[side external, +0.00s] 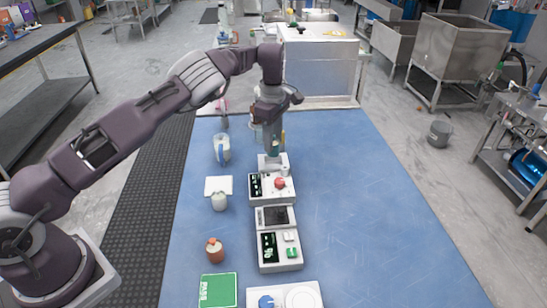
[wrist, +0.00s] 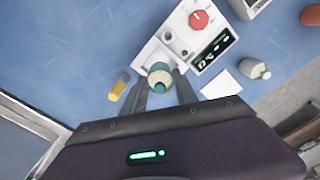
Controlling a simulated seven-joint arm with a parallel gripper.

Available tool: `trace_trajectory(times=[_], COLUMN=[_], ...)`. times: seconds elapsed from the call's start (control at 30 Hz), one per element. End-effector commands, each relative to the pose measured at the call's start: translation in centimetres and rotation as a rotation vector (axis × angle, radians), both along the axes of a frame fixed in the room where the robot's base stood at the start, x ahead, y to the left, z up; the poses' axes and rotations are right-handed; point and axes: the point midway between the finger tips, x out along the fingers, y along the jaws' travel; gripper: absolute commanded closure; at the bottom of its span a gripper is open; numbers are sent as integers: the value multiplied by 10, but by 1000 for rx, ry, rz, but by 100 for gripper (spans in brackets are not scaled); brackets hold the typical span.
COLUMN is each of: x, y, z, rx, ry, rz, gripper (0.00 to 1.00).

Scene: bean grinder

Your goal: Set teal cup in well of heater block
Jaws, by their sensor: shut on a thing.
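The teal cup (wrist: 159,74) is between the two fingers of my gripper (wrist: 161,88) in the wrist view, with a pale round inside facing the camera. My gripper is shut on it. In the side view my gripper (side external: 271,148) points down at the far end of the white heater block (side external: 283,188), which has a red knob and a dark display. In the wrist view the cup overlaps the near end of the heater block (wrist: 186,66). The cup hides what is beneath it; I cannot tell whether it touches the block or is in the well.
A yellow object (wrist: 120,86) stands just left of my gripper in the wrist view. A white pad (side external: 212,186), a small pale jar (side external: 219,202) and a jug (side external: 221,150) stand left of the block. A second device (side external: 268,246) is in front. The right of the blue mat is clear.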

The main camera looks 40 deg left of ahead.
Motion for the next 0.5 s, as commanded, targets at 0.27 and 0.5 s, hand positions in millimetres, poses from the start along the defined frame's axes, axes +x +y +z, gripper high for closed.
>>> trace_trajectory(times=[0.27, 0.5], x=[-1, 0], y=[-1, -1], z=[-43, -48], rx=[0, -1], ry=[3, -2], rz=[0, -1], gripper=[100, 100])
